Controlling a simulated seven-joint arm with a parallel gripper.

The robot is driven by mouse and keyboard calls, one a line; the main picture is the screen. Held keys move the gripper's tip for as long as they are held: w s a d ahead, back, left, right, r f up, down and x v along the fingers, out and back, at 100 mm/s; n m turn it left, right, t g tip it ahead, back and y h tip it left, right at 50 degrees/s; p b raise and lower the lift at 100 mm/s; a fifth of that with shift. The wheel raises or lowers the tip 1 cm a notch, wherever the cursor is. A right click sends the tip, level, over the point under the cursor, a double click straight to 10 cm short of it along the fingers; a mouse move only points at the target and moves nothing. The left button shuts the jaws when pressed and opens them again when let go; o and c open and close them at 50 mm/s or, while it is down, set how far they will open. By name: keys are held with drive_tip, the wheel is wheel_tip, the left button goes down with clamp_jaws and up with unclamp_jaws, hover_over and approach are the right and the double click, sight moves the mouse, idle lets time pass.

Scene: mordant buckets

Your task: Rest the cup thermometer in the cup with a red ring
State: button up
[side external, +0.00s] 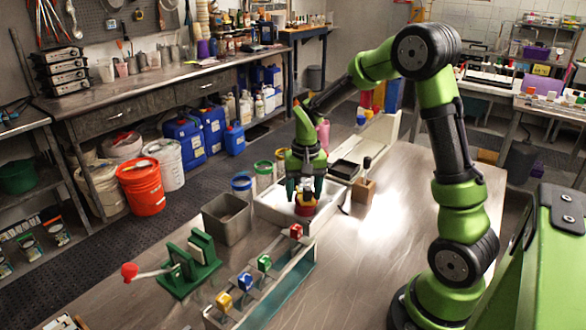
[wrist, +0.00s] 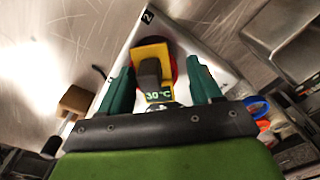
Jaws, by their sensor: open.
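A yellow and red piece with a dark grey head (wrist: 150,75) and a "30 °C" display, which looks like the cup thermometer, is in the white tray (wrist: 200,40) marked "2". In the side view its red and yellow lower part (side external: 305,206) shows under my gripper (side external: 304,188). In the wrist view my gripper (wrist: 160,72) is open, with one green finger on each side of the dark head.
A grey metal bin (side external: 227,220) stands left of the tray. A rack (side external: 258,283) with several coloured-topped items and a green lever stand (side external: 190,265) are in front. A wooden block (side external: 363,191) stands to the right. The table's right side is clear.

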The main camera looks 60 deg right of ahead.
drive_tip(key=shift+s+d+f, duration=0.35)
drive_tip(key=shift+s+f, duration=0.15)
drive_tip(key=shift+f, duration=0.25)
wheel_tip(320, 180, up, 18)
drive_tip(key=shift+w+a+r, duration=0.2)
drive_tip(key=shift+w+a, duration=0.05)
drive_tip(key=shift+a, duration=0.1)
drive_tip(key=s+a+f+n+t+y, duration=0.1)
drive_tip(key=s+a+n+t, duration=0.4)
drive_tip(key=s+a, duration=0.8)
drive_tip(key=shift+s+a+f+t+y, duration=0.2)
drive_tip(key=shift+a+t+y, duration=0.3)
drive_tip(key=shift+a+t, duration=0.45)
